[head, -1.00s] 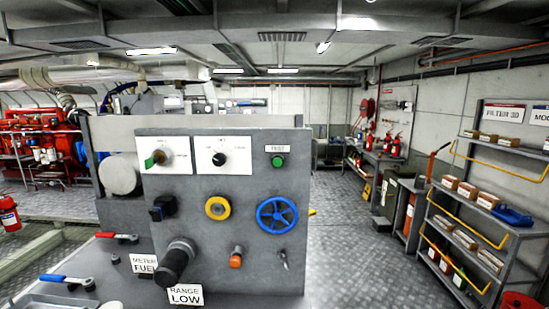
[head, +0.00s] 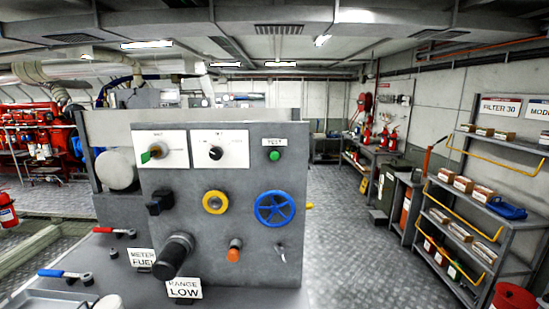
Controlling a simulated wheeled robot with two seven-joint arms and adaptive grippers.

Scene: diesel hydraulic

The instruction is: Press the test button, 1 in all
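The test button is a green round button (head: 274,156) at the upper right of the grey control panel (head: 225,250). A small white label reading TEST (head: 273,142) sits just above it. Nothing covers the button and nothing touches it. Neither of my grippers shows in the head view.
The panel also carries a green-handled selector (head: 154,151), a black knob (head: 215,153), a yellow ring (head: 215,202), a blue handwheel (head: 274,209) and an orange-tipped part (head: 234,250). A black cylindrical handle (head: 173,257) sticks out at lower left. Shelves (head: 475,220) stand right; the aisle floor (head: 345,240) is clear.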

